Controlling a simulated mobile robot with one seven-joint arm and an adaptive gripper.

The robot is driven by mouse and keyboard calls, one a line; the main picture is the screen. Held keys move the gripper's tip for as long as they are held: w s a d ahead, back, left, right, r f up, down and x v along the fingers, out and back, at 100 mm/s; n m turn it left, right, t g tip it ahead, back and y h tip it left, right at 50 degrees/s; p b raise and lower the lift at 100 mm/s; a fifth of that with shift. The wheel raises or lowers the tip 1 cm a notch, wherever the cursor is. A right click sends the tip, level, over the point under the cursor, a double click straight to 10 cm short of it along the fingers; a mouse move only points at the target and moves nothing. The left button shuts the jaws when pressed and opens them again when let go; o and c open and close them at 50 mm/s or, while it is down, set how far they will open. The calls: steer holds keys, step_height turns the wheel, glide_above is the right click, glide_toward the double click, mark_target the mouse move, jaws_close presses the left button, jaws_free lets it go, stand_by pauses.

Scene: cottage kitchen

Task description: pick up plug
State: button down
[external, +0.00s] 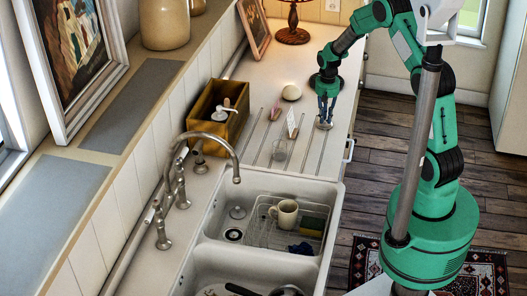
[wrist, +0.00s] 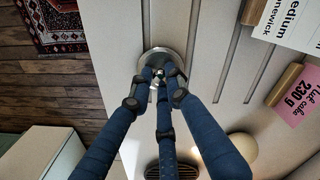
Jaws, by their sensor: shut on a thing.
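The plug (external: 322,126) is a round, shiny metal disc on the pale ribbed drainboard, near its right edge. In the wrist view the plug (wrist: 146,60) shows as a silver rim with a small knob at its middle. My gripper (external: 325,117) points straight down over it, with blue fingers. In the wrist view the fingers of my gripper (wrist: 159,76) are closed together around the knob and cover much of the disc. The plug looks flat and level; I cannot tell whether it touches the board.
A wooden box (external: 217,111) is to the left. The sink with a wire rack and mug (external: 286,213) lies in front.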

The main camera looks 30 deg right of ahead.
steer(key=shift+r, duration=0.15)
steer(key=shift+r, duration=0.5)
step_height(320, 180, up, 2)
steer(key=shift+r, duration=0.1)
steer(key=s+a+r+p, duration=0.1)
steer(key=s, duration=1.5)
steer(key=shift+r, duration=0.25)
